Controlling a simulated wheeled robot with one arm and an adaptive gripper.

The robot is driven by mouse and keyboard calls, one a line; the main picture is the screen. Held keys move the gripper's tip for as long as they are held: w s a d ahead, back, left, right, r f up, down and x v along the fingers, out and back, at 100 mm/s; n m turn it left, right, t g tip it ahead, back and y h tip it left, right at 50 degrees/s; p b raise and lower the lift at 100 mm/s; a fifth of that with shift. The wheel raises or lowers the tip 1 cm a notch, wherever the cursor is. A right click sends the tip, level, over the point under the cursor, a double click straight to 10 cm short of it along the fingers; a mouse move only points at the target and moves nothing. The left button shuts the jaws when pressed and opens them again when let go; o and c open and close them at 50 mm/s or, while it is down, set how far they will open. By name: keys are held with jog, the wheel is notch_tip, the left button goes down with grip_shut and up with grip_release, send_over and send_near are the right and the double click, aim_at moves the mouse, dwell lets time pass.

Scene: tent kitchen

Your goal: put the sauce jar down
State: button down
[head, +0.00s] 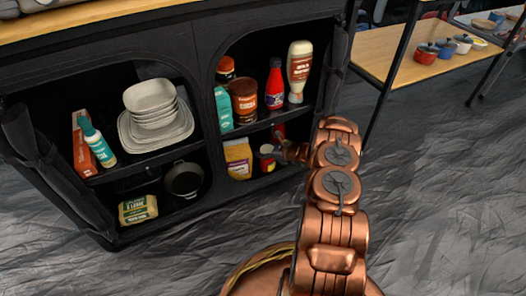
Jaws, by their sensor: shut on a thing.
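My gripper (286,149) reaches into the right bay of the black cabinet, at its lower shelf. It is shut on a small red thing (279,131), which I take to be the sauce jar. Only part of the jar shows, just under the upper shelf and behind the gripper. The fingers are small and dark here, and I cannot tell whether the jar touches the shelf below.
A can (267,158) and a yellow packet (238,160) stand left of my gripper. The upper shelf holds a brown jar (244,102), a red bottle (275,84) and a white-and-brown bottle (299,72). The left bay holds stacked dishes (152,108) and a pan (184,179).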

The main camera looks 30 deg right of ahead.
jog(key=shift+c, duration=1.1)
grip_release()
jog(key=shift+s+d+r, duration=0.2)
jog(key=shift+s+r, duration=0.05)
jog(key=shift+s, duration=0.05)
jog(key=p+v, duration=0.3)
jog(key=v, duration=0.8)
jog(key=shift+s+p, duration=0.2)
jog(key=shift+p, duration=0.15)
jog(key=shift+f, duration=0.15)
